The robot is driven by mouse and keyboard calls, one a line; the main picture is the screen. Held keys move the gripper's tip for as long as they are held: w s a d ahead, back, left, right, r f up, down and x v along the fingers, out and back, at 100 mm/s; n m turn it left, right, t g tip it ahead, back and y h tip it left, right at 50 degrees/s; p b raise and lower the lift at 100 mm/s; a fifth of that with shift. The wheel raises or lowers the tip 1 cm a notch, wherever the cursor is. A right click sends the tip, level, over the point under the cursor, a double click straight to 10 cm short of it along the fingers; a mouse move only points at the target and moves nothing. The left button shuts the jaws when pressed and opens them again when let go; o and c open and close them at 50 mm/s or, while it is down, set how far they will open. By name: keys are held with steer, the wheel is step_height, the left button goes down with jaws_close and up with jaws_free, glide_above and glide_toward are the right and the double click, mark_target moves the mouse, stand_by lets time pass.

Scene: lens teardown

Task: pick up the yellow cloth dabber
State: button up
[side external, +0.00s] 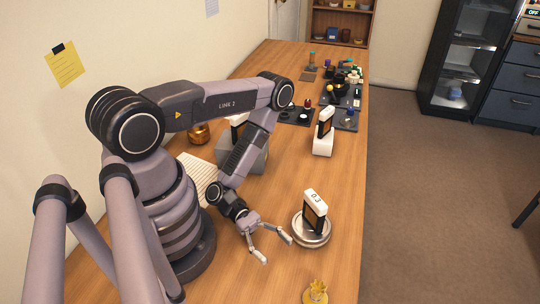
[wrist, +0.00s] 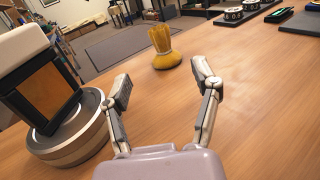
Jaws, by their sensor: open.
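The yellow cloth dabber (wrist: 165,50) stands upright on the wooden table, with a rounded base and a frayed, tufted top. In the wrist view it is ahead of my gripper (wrist: 165,92), between the lines of the two fingers and a little beyond the tips. It also shows at the bottom of the side external view (side external: 316,292), close to the table's near end. My gripper (side external: 278,249) is open and empty, low over the table, to the upper left of the dabber and apart from it.
A round metal stand (side external: 311,230) with a white and black block labelled 0.3 (side external: 315,208) sits close to the gripper, at left in the wrist view (wrist: 70,140). A white-based block (side external: 323,143) and trays of small parts (side external: 343,95) are farther back. The table between gripper and dabber is clear.

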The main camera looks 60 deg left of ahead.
mark_target(319, 287)
steer(key=shift+x, duration=6.25)
steer(key=shift+r, duration=0.15)
steer(key=c, duration=1.1)
